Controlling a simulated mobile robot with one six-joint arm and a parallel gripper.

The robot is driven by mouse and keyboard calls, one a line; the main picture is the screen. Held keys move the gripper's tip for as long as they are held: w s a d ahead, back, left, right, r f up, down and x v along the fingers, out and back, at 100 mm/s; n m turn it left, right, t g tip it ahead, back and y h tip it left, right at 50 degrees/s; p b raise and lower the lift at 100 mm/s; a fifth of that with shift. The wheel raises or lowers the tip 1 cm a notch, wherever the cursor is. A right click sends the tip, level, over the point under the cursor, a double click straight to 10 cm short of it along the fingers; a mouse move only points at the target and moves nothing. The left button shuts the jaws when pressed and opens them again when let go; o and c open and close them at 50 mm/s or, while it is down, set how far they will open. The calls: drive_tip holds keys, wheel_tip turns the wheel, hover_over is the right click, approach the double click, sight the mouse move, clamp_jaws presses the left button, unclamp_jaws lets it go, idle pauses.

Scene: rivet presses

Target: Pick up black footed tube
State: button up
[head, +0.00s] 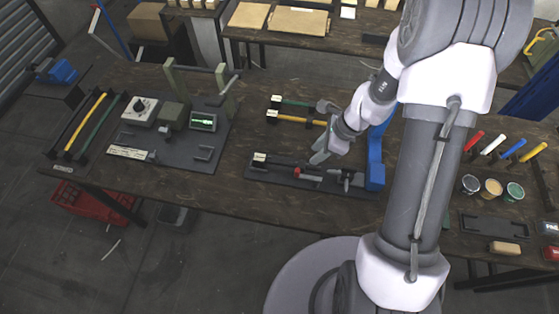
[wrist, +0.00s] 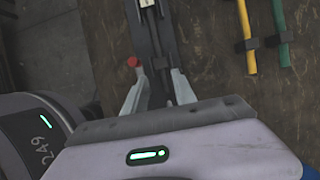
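A black tube (head: 285,161) with a pale block at its left end lies along a dark press fixture (head: 265,176) near the table's front edge. In the wrist view the black tube (wrist: 147,22) runs down the picture toward my fingers. My gripper (head: 321,133) is at the right part of this fixture. In the wrist view my gripper (wrist: 158,85) is open, with one finger on each side of the dark fixture parts. I cannot tell whether either finger touches anything. Part of the fixture is hidden behind my gripper housing.
A red knob (wrist: 133,62) stands close to my left finger. Yellow (head: 297,119) and green (head: 296,102) tubes lie behind the fixture. A blue block (head: 375,165) stands at its right. Another press (head: 180,140) and a tube rack (head: 85,128) are at left.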

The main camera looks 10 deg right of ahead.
sight(304, 165)
drive_tip(key=b+x, duration=0.1)
drive_tip(key=x, duration=0.3)
drive_tip(key=b+x, duration=0.2)
drive_tip(key=x, duration=0.3)
drive_tip(key=shift+d+f, duration=0.1)
drive_tip(key=shift+d, duration=0.15)
drive_tip(key=shift+c, duration=0.4)
clamp_jaws()
